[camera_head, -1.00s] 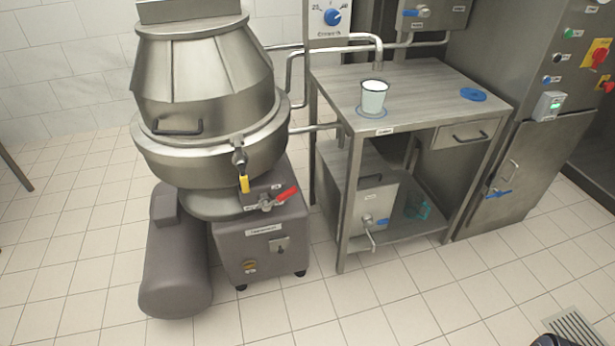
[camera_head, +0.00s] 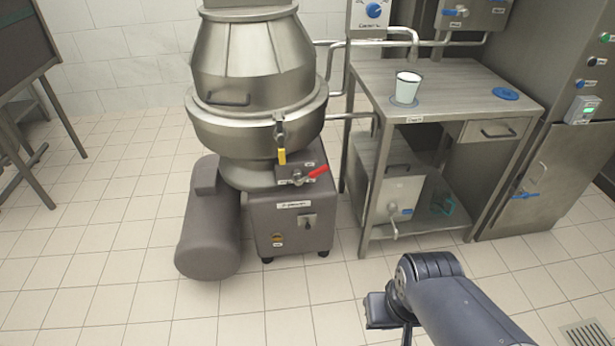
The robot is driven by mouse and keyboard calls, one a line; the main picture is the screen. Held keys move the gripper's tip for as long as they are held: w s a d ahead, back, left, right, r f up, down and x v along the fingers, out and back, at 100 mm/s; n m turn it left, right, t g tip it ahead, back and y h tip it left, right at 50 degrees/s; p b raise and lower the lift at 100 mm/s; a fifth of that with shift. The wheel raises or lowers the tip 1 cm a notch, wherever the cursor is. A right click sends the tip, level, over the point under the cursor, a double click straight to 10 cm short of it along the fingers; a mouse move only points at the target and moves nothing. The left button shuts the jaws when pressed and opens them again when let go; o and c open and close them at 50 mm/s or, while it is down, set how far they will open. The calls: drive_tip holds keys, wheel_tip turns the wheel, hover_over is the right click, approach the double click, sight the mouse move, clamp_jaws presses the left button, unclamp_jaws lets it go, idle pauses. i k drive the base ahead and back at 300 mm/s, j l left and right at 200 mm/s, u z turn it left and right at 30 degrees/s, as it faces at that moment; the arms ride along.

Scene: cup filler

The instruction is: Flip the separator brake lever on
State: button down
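The separator (camera_head: 258,75) is a large steel bowl machine on a grey base, left of the middle. A lever with a red handle (camera_head: 318,171) sits on top of the base block, its handle pointing right and slightly up. A yellow-tipped handle (camera_head: 282,156) hangs down from the bowl's front clamp. The small labels beside them are too small to read. My arm reaches in from the lower right, and my gripper (camera_head: 384,313) shows as a dark part low in the picture, well below and right of the red lever, apart from everything. Its fingers are not clear.
A steel table (camera_head: 440,80) stands right of the separator with a white cup (camera_head: 407,88) and a blue disc (camera_head: 506,94) on it. A grey motor (camera_head: 210,225) lies left of the base. The tiled floor (camera_head: 290,310) in front is clear.

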sight(299, 179)
drive_tip(key=u, duration=0.3)
drive_tip(key=i, duration=1.15)
